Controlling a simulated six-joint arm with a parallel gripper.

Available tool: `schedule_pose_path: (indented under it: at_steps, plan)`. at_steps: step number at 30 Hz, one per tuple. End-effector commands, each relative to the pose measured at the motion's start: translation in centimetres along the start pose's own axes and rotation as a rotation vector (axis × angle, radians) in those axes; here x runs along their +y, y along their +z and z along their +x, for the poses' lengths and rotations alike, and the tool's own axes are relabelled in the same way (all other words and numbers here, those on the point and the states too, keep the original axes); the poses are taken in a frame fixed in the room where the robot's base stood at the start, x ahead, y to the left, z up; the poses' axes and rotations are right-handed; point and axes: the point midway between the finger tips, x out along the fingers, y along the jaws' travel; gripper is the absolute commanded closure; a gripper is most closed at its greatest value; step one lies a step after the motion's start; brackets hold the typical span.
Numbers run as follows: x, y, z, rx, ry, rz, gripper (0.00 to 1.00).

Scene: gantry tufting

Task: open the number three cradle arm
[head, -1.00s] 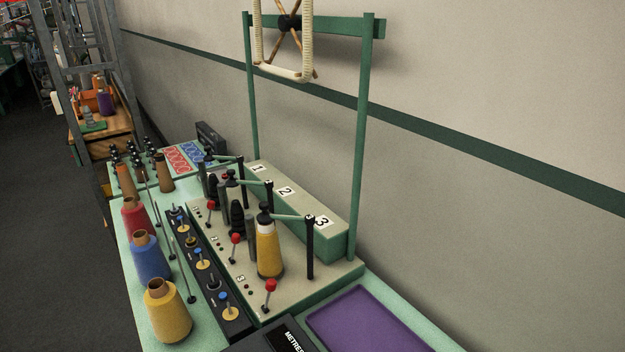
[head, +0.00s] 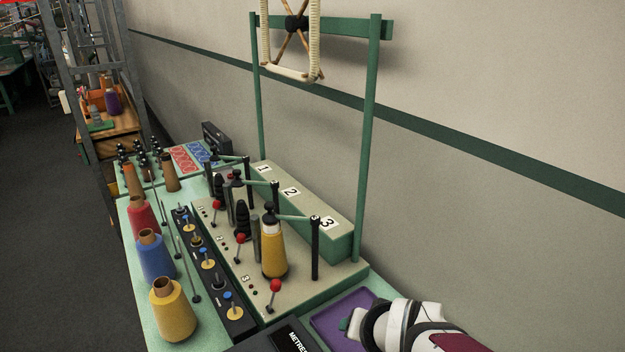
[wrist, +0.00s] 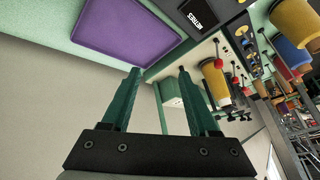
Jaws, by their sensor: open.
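The number three cradle arm (head: 294,218) is a thin green bar in the head view. It runs from a black post (head: 315,250) beside the white "3" label (head: 327,223) to the black cap (head: 269,212) above a yellow cone (head: 274,253). The bar appears closed over the cone. My gripper shows at the lower right of the head view, over the purple tray, apart from the arm. In the wrist view my gripper's (wrist: 159,72) two green fingers are spread and empty. The yellow cone (wrist: 215,84) stands beyond the right finger there.
Cradles one and two stand behind, with similar arms. A red-knobbed lever (head: 275,287) stands in front of the cone. Yellow, blue and red cones (head: 172,310) line the left. The purple tray (head: 330,325) looks empty. A green frame (head: 366,140) with a skein winder rises behind.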

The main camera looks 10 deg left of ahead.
Motion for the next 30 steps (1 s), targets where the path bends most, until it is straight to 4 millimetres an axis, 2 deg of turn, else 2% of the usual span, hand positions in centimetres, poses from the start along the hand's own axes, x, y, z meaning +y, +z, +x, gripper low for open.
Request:
schedule_pose_path:
  at_steps: [1, 3, 4, 6, 10, 12, 17, 30]
  plan:
    - [-2.6, -2.8, 2.6, 0.11, -0.044, -0.067, 0.38]
    - [-6.8, -6.8, 5.4, 0.305, -0.111, -0.155, 0.38]
    - [-8.5, -8.2, 6.3, 0.387, -0.137, -0.192, 0.38]
    - [-12.3, -10.3, 7.9, 0.564, -0.19, -0.268, 0.38]
    - [-17.4, -11.4, 8.9, 0.809, -0.258, -0.379, 0.38]
    - [-18.9, -11.3, 9.0, 0.886, -0.278, -0.417, 0.38]
    - [-20.3, -12.0, 9.3, 0.945, -0.292, -0.443, 0.38]
    - [-25.0, -20.0, 15.7, 0.943, -0.289, -0.444, 0.38]
